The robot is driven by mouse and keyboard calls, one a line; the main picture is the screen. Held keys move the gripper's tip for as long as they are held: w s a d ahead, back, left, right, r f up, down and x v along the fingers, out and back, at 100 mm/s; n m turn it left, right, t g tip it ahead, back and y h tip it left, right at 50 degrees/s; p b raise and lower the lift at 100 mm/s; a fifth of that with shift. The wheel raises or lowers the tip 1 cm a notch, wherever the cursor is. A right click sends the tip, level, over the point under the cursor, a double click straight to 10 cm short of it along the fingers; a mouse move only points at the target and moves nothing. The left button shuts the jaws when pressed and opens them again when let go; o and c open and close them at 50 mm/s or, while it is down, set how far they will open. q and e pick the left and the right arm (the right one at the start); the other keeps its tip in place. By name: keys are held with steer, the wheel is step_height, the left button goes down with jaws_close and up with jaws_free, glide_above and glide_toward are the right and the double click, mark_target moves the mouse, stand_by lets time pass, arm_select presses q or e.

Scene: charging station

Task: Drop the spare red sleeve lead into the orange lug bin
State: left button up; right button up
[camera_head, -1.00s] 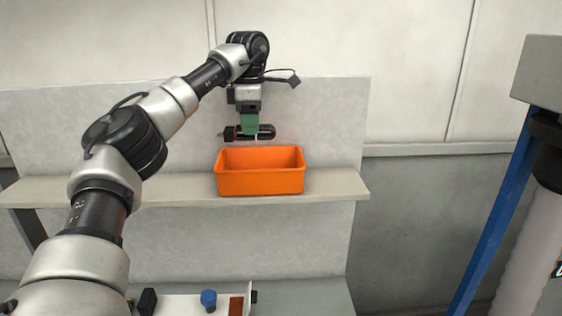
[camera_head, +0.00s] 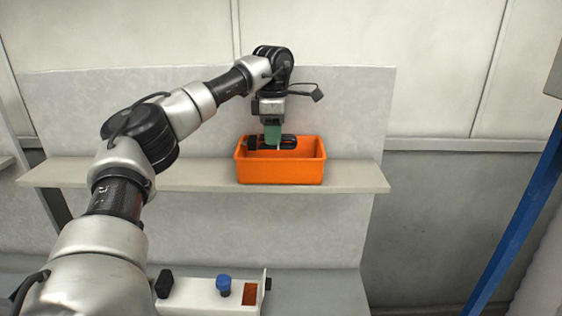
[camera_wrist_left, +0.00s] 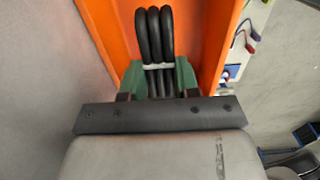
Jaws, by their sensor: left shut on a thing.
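The orange lug bin (camera_head: 280,172) stands on a shelf against the back panel. My left gripper (camera_head: 272,137) points down over the bin, its green fingers shut on the lead (camera_head: 289,142). The lead is a dark coiled cable, its coil level with the bin's opening in the head view. In the left wrist view the coil (camera_wrist_left: 153,35) shows as black loops with a pale tie, between the green fingers (camera_wrist_left: 158,80) and the bin's orange walls (camera_wrist_left: 222,30). I cannot make out a red sleeve. My right gripper is not in view.
The narrow shelf (camera_head: 110,177) is clear on both sides of the bin. Below it, a white unit (camera_head: 190,294) with a blue knob (camera_head: 224,284) sits on a grey surface. A blue post (camera_head: 515,235) stands at the right.

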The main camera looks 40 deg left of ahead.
arm_select(q)
steer(key=shift+s, duration=0.15)
steer(key=o, duration=0.7)
steer(key=shift+c, duration=0.2)
steer(key=o, duration=0.3)
steer(key=shift+o, duration=0.2)
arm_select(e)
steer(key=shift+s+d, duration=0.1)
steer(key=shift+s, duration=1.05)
arm_select(q)
steer(key=shift+r, duration=0.1)
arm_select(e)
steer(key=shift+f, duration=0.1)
